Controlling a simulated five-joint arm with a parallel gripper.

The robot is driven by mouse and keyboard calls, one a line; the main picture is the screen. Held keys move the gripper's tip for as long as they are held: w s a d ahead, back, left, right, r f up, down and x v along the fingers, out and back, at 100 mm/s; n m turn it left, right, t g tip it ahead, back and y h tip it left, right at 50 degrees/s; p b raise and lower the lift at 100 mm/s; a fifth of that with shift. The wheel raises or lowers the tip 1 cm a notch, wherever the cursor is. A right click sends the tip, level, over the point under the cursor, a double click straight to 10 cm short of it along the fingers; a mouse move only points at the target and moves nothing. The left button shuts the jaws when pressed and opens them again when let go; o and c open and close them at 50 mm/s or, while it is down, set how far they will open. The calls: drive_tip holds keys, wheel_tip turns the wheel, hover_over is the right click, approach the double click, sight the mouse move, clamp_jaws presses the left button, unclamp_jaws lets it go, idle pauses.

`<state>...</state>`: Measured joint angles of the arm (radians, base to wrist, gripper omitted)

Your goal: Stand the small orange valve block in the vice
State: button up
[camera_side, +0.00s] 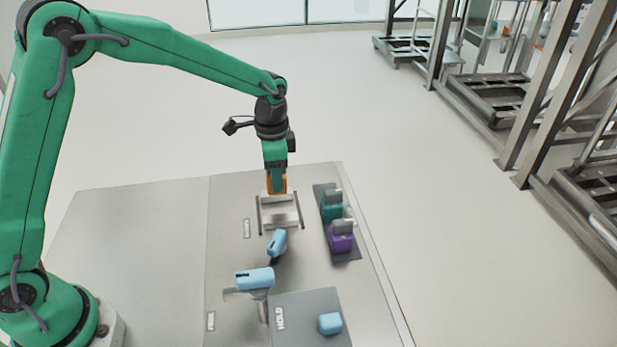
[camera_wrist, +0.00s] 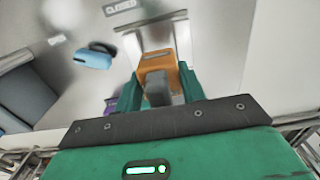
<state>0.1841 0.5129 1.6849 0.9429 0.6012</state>
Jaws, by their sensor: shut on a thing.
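The orange valve block (camera_side: 284,184) is held by my gripper (camera_side: 275,178) at the far end of the vice (camera_side: 281,217). In the wrist view the orange block (camera_wrist: 150,62) sits between the green fingers of my gripper (camera_wrist: 159,82), with a grey knob on its near side. The grey vice also shows in the wrist view (camera_wrist: 182,42), beyond the block. The block's lower end is partly hidden, so I cannot tell whether it is seated between the jaws or just above them.
A dark rack (camera_side: 347,254) to the right holds a teal block (camera_side: 331,212) and a purple block (camera_side: 341,243). A blue-handled part (camera_side: 277,241) lies in front of the vice. Another blue handle (camera_side: 255,279) and a grey platform (camera_side: 290,305) with a blue piece (camera_side: 330,323) stand nearer. The table's left is clear.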

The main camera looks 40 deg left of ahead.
drive_tip(key=shift+f, duration=0.15)
drive_tip(key=shift+f, duration=2.15)
drive_tip(key=shift+f, duration=1.1)
idle(1.7)
drive_tip(key=o, duration=1.1)
drive_tip(key=shift+c, duration=0.2)
drive_tip(key=shift+c, duration=1.1)
drive_tip(key=shift+o, duration=1.4)
drive_tip(key=shift+r, duration=4.1)
